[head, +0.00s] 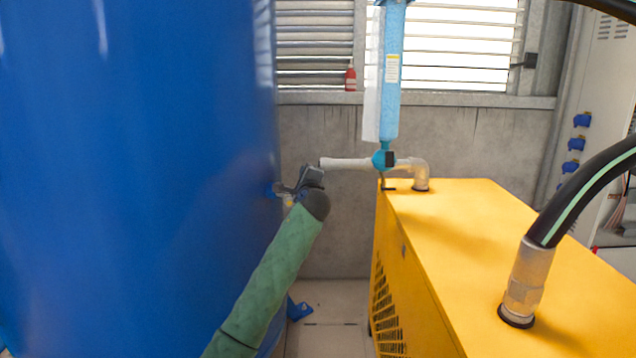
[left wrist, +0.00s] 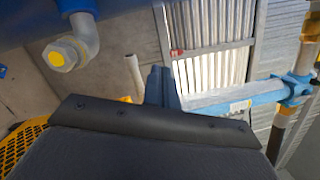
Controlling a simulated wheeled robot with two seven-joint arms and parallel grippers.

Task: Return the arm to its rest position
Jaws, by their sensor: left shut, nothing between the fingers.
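My left arm, in a green sleeve, reaches up from the bottom of the head view. Its dark left gripper (head: 311,176) is beside the right side of the big blue tank (head: 140,170), near a small metal fitting (head: 287,198) on the tank wall. The gripper partly covers that fitting. In the left wrist view the left gripper's fingers (left wrist: 162,86) are together with nothing between them. There, the tank's elbow fitting (left wrist: 66,52) with a yellow centre shows at upper left, apart from the fingers. My right gripper is not in view.
A yellow machine (head: 480,240) with a black hose (head: 580,195) stands at right. A pale pipe (head: 345,164) with an open end lies just beyond my gripper. A blue filter column (head: 388,80) hangs by the window. Clear floor (head: 328,310) shows between tank and machine.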

